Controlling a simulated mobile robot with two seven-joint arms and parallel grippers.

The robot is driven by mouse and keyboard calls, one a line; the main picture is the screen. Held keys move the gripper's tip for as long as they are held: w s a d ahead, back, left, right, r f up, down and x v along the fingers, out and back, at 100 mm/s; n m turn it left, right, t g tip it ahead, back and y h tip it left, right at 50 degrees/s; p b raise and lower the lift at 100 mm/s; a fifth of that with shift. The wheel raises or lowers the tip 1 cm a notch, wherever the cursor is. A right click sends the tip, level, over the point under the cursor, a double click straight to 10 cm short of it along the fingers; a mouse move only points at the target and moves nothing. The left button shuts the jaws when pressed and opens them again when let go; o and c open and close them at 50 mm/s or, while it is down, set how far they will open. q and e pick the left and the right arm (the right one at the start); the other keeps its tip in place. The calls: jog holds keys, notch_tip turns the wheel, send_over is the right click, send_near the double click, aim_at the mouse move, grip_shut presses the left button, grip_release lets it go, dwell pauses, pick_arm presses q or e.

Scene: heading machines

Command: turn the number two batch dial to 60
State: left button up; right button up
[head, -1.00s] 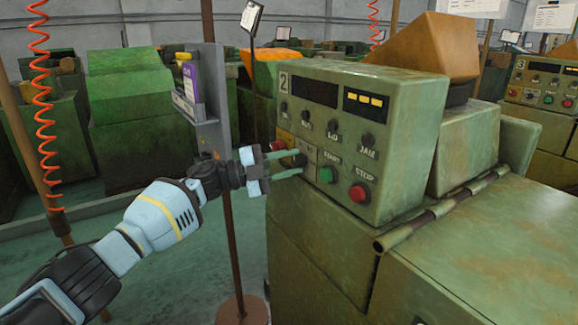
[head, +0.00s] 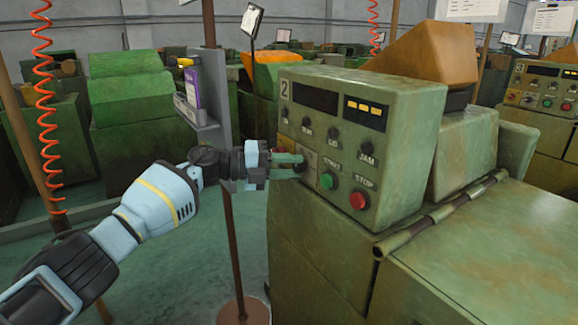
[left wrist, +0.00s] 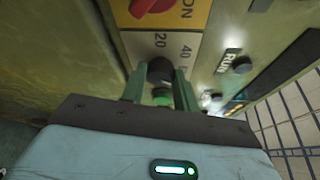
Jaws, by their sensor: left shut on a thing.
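The number two machine's control panel (head: 333,141) faces me in the head view, with a "2" plate at its upper left. The batch dial (left wrist: 160,70) is a dark knob in the left wrist view, on a pale plate where 20 and 40 can be read. Its pointer cannot be made out, and other numbers are hidden. My left gripper (head: 298,166) is at the dial, its two green fingers on either side of the knob and shut on it. The fingers also show in the left wrist view (left wrist: 160,92). My right gripper is not in view.
A red switch on a yellow plate (left wrist: 152,6) sits beside the dial. The green START button (head: 327,181) and red STOP button (head: 358,200) are close to the right. A grey post (head: 208,90) stands left of the panel.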

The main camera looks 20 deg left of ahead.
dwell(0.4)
pick_arm(q)
jog(key=o, duration=1)
jog(key=v, duration=0.8)
jog(key=shift+r, duration=0.1)
jog(key=shift+d, duration=0.1)
